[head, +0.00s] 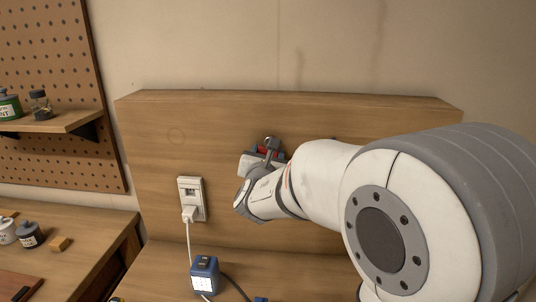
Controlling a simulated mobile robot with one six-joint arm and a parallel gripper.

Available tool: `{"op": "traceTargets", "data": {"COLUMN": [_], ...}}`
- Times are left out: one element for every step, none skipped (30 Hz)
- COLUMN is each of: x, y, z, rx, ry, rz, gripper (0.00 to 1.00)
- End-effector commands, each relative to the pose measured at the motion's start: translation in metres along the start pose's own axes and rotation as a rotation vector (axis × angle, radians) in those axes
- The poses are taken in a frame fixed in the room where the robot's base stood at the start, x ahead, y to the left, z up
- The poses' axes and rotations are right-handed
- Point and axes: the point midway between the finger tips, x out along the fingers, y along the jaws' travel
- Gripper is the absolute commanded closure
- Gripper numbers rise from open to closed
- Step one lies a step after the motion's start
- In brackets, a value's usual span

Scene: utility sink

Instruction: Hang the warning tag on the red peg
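My gripper (269,147) is at the wooden back panel (190,120), up and to the right of the white wall socket. My wrist and forearm come in from the right and hide much of it. A small red thing (262,150) shows at the fingers; I cannot tell whether it is the red peg or part of the warning tag. I cannot make out the tag's shape, and whether the fingers are open or shut is not clear.
A white socket (191,198) with a plugged-in cord is on the panel. A blue box (205,274) with a white label stands on the bench below. A shelf (60,122) with jars is at the left. My arm covers the right side.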

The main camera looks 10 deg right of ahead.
Motion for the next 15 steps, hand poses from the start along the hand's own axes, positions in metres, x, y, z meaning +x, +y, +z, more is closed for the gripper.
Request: {"op": "traceTargets", "data": {"x": [0.0000, 0.0000, -0.0001, 0.0000, 0.0000, -0.0001, -0.0001, -0.0001, -0.0001, -0.0001, -0.0001, -0.0001, -0.0001, -0.0001, -0.0001], "y": [0.0001, 0.0001, 0.0001, 0.0001, 0.0001, 0.0001, 0.0001, 0.0001, 0.0001, 0.0001, 0.0001, 0.0001, 0.0001, 0.0001, 0.0001], "z": [0.0000, 0.0000, 0.0000, 0.0000, 0.0000, -0.0001, -0.0001, -0.0001, -0.0001, -0.0001, -0.0001, -0.0002, -0.0002, -0.0002, -0.0002], "rx": [0.000, 0.000, 0.000, 0.000, 0.000, 0.000, 0.000, 0.000, 0.000, 0.000, 0.000, 0.000, 0.000, 0.000, 0.000], "ry": [0.000, 0.000, 0.000, 0.000, 0.000, 0.000, 0.000, 0.000, 0.000, 0.000, 0.000, 0.000, 0.000, 0.000, 0.000], "rz": [0.000, 0.000, 0.000, 0.000, 0.000, 0.000, 0.000, 0.000, 0.000, 0.000, 0.000, 0.000, 0.000, 0.000, 0.000], "gripper": [0.72, 0.72, 0.72, 0.72, 0.47, 0.44, 0.42, 0.39, 0.36, 0.33, 0.31, 0.28, 0.25, 0.24, 0.24]}}
